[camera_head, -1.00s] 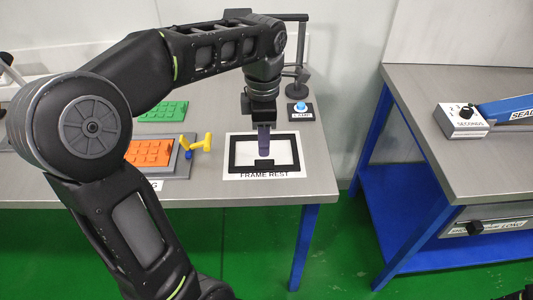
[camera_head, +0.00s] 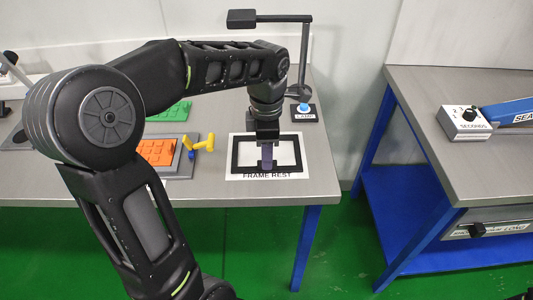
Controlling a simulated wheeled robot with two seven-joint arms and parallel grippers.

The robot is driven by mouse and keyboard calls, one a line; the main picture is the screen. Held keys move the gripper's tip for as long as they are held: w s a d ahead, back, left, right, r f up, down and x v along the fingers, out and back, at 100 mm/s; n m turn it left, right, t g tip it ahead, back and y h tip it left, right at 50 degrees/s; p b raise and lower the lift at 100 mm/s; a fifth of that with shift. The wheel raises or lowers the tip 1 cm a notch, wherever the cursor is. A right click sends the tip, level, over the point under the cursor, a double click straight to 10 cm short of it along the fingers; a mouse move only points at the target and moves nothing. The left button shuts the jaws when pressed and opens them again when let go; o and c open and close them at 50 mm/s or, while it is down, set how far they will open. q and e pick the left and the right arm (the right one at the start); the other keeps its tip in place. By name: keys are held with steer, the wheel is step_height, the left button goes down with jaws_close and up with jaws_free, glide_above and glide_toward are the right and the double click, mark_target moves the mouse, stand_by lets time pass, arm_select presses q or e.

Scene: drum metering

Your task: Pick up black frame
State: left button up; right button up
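The black frame (camera_head: 235,154) is a rectangular frame lying flat on the white sheet marked FRAME REST (camera_head: 307,174), near the front right of the left table. My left gripper (camera_head: 267,166) points straight down over the frame's near side, at the middle, where a small tab stood out in the earlier view. Its fingers cover that part of the frame. I cannot tell whether they are open or shut on it.
A lamp stand (camera_head: 304,60) and a blue button (camera_head: 303,107) stand behind the frame. A second table (camera_head: 425,100) with a SECONDS dial box (camera_head: 463,121) stands right, across a gap.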

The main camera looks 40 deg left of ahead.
arm_select(q)
steer(key=shift+f, duration=1.6)
jaws_close()
